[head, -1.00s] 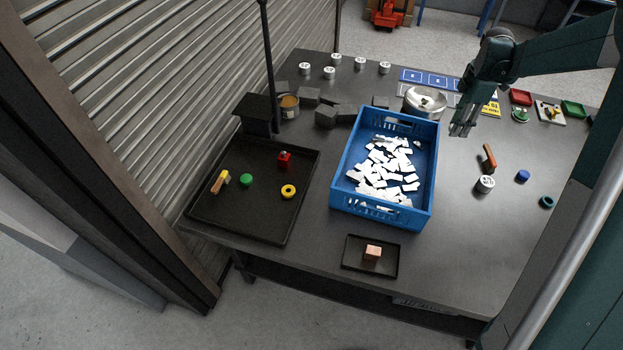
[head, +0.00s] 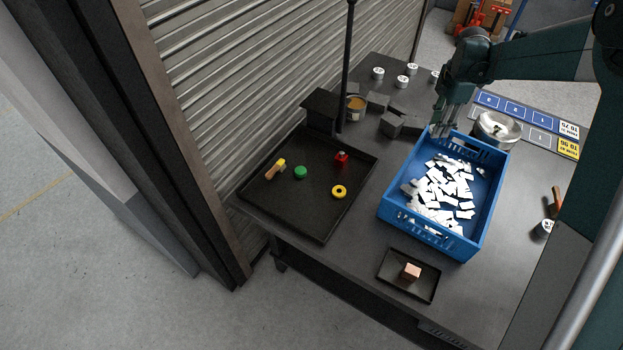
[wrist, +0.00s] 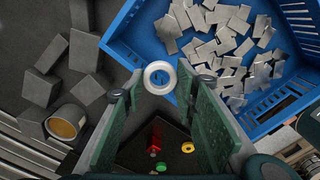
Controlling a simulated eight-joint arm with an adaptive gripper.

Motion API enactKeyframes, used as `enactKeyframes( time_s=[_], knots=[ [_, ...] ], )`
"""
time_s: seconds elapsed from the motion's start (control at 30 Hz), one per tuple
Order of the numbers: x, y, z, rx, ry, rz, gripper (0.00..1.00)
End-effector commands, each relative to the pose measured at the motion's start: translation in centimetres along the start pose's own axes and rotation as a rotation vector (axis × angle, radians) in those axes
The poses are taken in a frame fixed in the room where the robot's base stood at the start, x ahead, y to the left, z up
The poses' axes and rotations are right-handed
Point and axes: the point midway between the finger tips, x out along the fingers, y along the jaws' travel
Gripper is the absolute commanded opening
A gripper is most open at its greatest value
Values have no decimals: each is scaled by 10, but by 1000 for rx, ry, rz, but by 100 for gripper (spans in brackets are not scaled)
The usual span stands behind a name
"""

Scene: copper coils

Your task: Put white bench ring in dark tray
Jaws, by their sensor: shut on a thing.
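The white bench ring (wrist: 160,77) shows in the wrist view, upright between my fingertips with its open hole facing the camera. My gripper (wrist: 160,82) is shut on it. In the head view my gripper (head: 441,128) is raised near the blue crate's far left corner; the ring cannot be made out there. The large dark tray (head: 305,215) lies left of the crate and holds a yellow ring, a green disc, a red piece and a tan-and-yellow piece. Part of this tray (wrist: 135,152) shows below the ring in the wrist view.
The blue crate (head: 427,240) holds many white pieces. A small dark tray (head: 393,272) with a pinkish block (head: 411,271) lies in front of it. Grey blocks (head: 391,124), an orange-topped tin (head: 355,108) and a dark post (head: 347,60) stand behind the large tray.

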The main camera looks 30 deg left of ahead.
Motion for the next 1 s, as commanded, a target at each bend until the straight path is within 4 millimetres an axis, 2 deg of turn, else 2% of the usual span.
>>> enactKeyframes(
  time_s=[0.03,0.5,1.0],
  knots=[
    [0,8,-16,-24,0,0,15],
    [0,58,-158,-238,0,0,15],
    [0,86,-318,-466,0,0,15]
  ],
)
